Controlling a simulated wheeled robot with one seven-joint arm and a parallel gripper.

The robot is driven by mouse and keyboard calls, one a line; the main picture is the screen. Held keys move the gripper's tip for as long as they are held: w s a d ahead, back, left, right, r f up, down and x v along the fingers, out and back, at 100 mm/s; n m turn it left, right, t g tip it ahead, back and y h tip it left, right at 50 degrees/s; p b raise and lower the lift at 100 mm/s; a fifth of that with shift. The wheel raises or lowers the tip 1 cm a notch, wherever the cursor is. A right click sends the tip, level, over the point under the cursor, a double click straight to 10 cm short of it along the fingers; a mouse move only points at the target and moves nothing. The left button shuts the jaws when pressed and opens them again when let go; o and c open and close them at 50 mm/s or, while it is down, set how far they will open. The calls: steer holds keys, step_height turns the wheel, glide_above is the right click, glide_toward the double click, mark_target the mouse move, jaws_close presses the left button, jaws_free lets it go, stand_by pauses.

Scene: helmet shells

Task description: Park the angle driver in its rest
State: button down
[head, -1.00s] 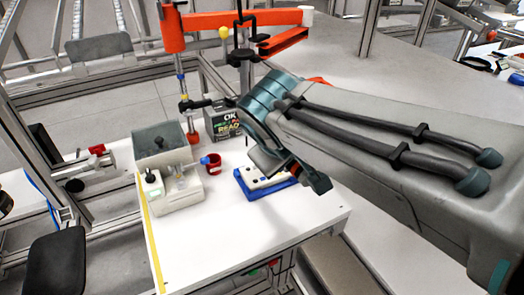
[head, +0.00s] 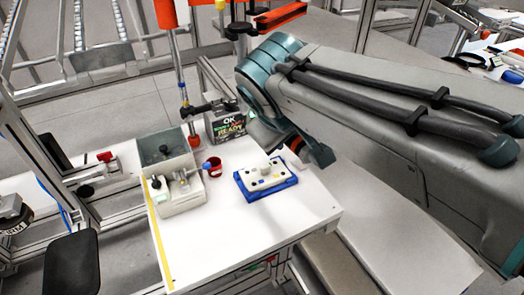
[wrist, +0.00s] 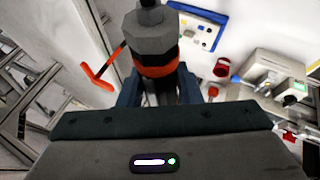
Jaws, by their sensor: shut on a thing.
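My gripper (wrist: 158,92) is shut on a dark grey tool body with an orange band (wrist: 152,55), which I take for the angle driver. Its far end runs out of the top of the wrist view. In the head view my gripper (head: 303,148) is above the back right of the white table, and my arm hides most of the tool. A red cup-like holder (head: 214,168), perhaps the rest, stands on the table to the left of my gripper. It also shows in the wrist view (wrist: 222,67), right of the tool and apart from it.
A blue tray (head: 262,197) with a white plate lies between the holder and my gripper. An orange post (head: 165,12) rises at the back. The table front is clear.

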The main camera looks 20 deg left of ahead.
steer(key=d, duration=0.7)
steer(key=shift+w, duration=0.45)
steer(key=d, duration=0.7)
steer(key=shift+w, duration=0.45)
steer(key=w, duration=0.6)
steer(key=shift+w+p, duration=0.2)
steer(key=shift+p, duration=0.1)
steer(key=shift+d, duration=0.1)
